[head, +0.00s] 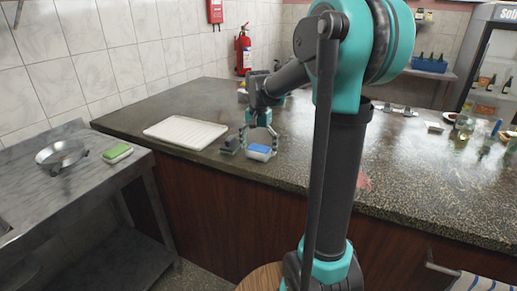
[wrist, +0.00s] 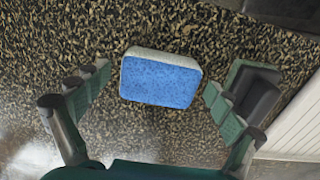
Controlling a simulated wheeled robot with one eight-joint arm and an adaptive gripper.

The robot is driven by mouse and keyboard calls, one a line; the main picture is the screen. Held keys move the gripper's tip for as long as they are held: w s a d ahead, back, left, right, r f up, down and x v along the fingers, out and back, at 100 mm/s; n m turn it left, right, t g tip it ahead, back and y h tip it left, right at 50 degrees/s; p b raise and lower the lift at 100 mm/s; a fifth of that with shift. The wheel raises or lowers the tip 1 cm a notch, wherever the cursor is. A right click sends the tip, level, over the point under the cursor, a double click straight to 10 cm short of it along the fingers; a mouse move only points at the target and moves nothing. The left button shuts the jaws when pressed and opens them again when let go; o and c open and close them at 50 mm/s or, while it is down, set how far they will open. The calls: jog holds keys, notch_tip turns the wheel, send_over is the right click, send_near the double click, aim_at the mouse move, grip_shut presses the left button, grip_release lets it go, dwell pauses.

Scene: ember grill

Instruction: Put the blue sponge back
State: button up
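The blue sponge (head: 262,148), blue on top with a pale layer below, lies on the dark speckled counter near its front edge. It also shows in the wrist view (wrist: 160,80), between and slightly beyond my fingertips. My gripper (head: 259,141) is over the sponge, pointing down, with its fingers spread to either side. In the wrist view my gripper (wrist: 156,90) is open, with gaps between both fingers and the sponge.
A dark grey and green block (head: 229,145) lies close to the left of my gripper; the wrist view shows it beside the right finger (wrist: 258,93). A green sponge (head: 118,153) and metal pan (head: 62,154) are on the steel table.

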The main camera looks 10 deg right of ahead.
aim_at(259, 148)
notch_tip(259, 148, up, 12)
dwell(0.7)
